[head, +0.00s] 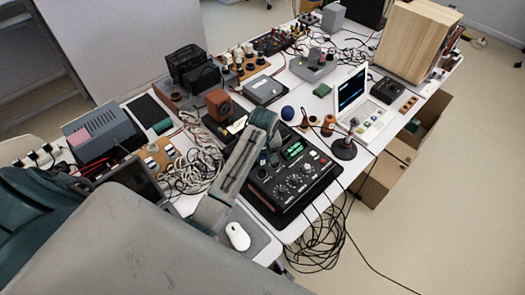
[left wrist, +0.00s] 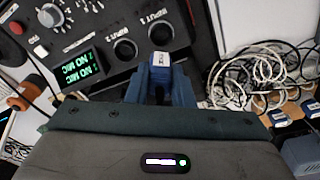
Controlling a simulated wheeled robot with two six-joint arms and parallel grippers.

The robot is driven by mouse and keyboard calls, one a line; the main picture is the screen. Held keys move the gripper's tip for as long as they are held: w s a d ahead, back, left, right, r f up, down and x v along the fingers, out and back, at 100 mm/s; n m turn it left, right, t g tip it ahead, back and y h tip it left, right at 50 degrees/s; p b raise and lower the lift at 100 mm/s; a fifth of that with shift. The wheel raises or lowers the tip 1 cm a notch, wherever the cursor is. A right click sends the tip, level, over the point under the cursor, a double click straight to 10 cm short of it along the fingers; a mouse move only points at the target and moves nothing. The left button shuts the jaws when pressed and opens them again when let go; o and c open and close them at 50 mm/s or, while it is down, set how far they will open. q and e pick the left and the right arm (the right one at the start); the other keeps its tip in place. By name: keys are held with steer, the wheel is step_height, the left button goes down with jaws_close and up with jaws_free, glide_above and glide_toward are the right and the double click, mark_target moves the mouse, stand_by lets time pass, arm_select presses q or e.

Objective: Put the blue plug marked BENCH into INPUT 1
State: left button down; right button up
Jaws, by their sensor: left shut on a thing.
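The blue plug (left wrist: 161,75) has a white label on top, too small to read surely. My left gripper (left wrist: 160,90) is shut on it, one finger on each side. In the left wrist view the plug is just below the round INPUT 1 socket (left wrist: 160,34), close to it; I cannot tell whether they touch. The INPUT 2 socket (left wrist: 124,50) is beside it, empty. The green display (left wrist: 82,66) reads NO MIC on both lines. In the head view my left gripper (head: 267,152) is over the rear left of the black mixer (head: 300,185), and the plug is hardly visible. My right gripper is not in view.
Tangled white cables (left wrist: 240,75) lie beside the mixer, with other labelled blue plugs (left wrist: 280,117) near them. A black microphone (head: 343,149), a laptop (head: 352,92) and a wooden speaker box (head: 415,40) stand farther back. A white mouse (head: 237,236) lies near the front edge.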

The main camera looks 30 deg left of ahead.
mark_target(262, 165)
arm_select(q)
steer(key=shift+a+f, duration=0.15)
steer(key=shift+f, duration=2.9)
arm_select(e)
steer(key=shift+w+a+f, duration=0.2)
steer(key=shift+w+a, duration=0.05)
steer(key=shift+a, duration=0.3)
arm_select(q)
steer(key=shift+f, duration=0.3)
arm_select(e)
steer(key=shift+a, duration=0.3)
